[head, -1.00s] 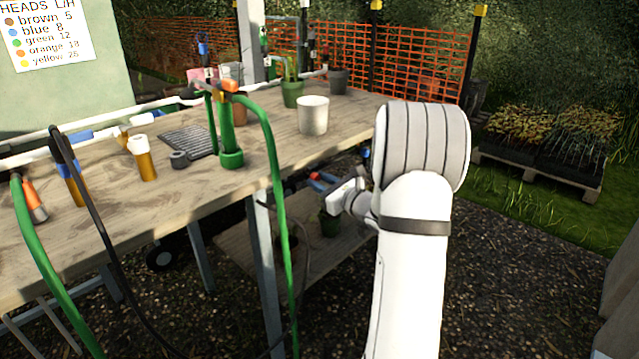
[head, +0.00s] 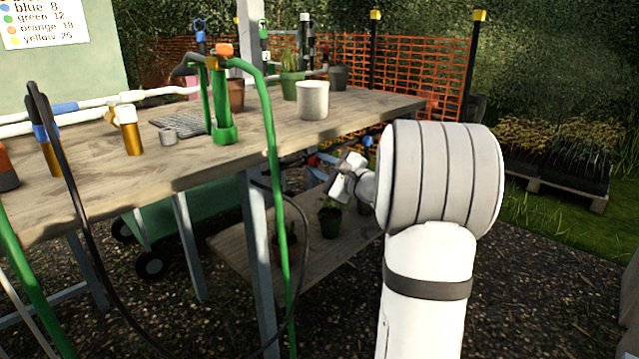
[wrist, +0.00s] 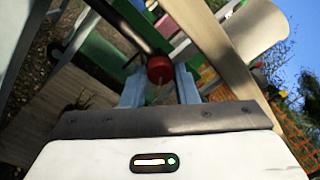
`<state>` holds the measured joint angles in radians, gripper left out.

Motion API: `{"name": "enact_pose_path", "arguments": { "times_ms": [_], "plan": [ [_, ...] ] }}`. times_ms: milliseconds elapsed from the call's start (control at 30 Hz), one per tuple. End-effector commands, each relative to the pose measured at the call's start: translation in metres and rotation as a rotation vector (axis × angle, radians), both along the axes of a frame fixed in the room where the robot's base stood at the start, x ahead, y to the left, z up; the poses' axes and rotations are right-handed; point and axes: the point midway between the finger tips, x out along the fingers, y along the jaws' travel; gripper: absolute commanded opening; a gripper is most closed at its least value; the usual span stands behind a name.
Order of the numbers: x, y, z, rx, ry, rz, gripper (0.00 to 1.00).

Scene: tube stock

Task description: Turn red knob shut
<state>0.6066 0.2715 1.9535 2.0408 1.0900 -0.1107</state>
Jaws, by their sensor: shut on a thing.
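The red knob (wrist: 159,69) shows in the wrist view between the two blue-grey fingers of my gripper (wrist: 160,80), which is shut on it. In the head view my gripper (head: 322,168) is below the bench's front edge, right of the bench leg. A small patch of the red knob (head: 313,160) shows there beside the blue fingers. The knob's stem and what it is fixed to are hard to make out.
The wooden bench (head: 270,123) runs above and left of my gripper. A white pot (head: 312,100) stands on it. A green hose (head: 271,150) hangs over its edge. Potted plants stand on the lower shelf (head: 315,255). An orange mesh fence (head: 420,75) is behind.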

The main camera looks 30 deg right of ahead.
Motion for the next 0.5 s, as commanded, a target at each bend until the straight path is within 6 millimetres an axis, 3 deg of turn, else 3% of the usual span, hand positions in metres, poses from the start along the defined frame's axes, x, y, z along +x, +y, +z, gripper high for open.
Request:
{"name": "enact_pose_path", "arguments": {
  "times_ms": [33, 500],
  "plan": [
    [-0.0003, 0.0011, -0.0065, -0.044, -0.015, 0.003, 0.04],
    [0.0002, 0.0008, -0.0025, -0.46, -0.163, 0.004, 0.04]
  ]
}}
